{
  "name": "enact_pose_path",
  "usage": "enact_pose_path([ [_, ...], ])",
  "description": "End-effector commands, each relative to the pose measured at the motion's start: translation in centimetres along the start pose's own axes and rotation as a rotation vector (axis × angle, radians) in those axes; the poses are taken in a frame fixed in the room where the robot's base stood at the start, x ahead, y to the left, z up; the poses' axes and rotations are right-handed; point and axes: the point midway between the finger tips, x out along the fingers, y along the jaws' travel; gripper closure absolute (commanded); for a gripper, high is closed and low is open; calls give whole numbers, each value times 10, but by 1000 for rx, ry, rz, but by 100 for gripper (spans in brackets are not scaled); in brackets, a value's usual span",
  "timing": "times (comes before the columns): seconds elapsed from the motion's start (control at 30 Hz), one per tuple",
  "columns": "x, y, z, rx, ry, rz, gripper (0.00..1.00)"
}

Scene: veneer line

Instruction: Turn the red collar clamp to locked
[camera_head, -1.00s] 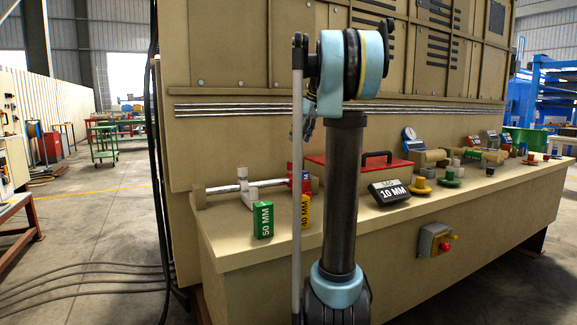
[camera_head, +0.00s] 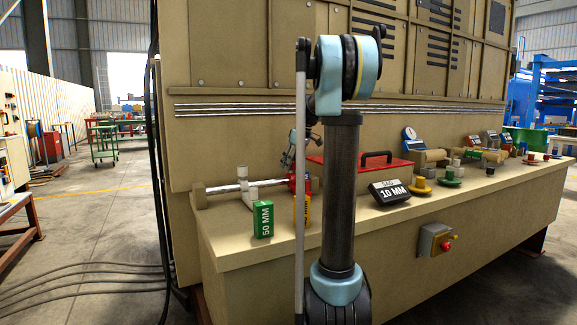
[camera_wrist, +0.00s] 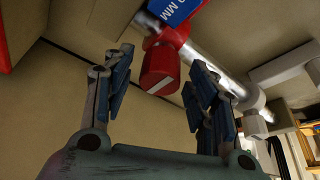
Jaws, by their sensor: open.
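The red collar clamp (camera_head: 307,184) sits on the silver rod (camera_head: 225,187) above the bench, partly hidden by my arm and gripper in the head view. In the wrist view the red clamp (camera_wrist: 160,68) has a block-like end with a pale line on its face, pointing towards my gripper. My gripper (camera_wrist: 162,62) is open, with one finger on each side of this end and visible gaps on both sides. In the head view my gripper (camera_head: 293,158) is small, just above the clamp. Whether the clamp is locked cannot be told.
A white stop (camera_head: 243,180) sits on the rod to the left. A green 50 MM block (camera_head: 263,220) and a yellow block (camera_head: 307,210) stand in front. A blue MM block (camera_wrist: 178,10) shows beside the clamp. A red case (camera_head: 390,166) lies to the right.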

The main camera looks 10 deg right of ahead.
Motion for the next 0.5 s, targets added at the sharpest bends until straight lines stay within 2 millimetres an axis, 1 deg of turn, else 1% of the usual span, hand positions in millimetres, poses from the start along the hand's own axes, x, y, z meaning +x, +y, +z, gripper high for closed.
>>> enact_pose_path([
  [0.17, 0, 0, 0, 0, 0, 0, 48],
  [0.27, 0, 0, 0, -1, 0, -1, 68],
  [0.3, 0, 0, 0, -1, 0, -1, 77],
  [0.37, 0, -1, -1, -1, 0, -1, 91],
  [0.47, 0, -1, -1, -2, 0, -1, 92],
  [0.5, 3, -9, -7, -6, 0, -3, 92],
])
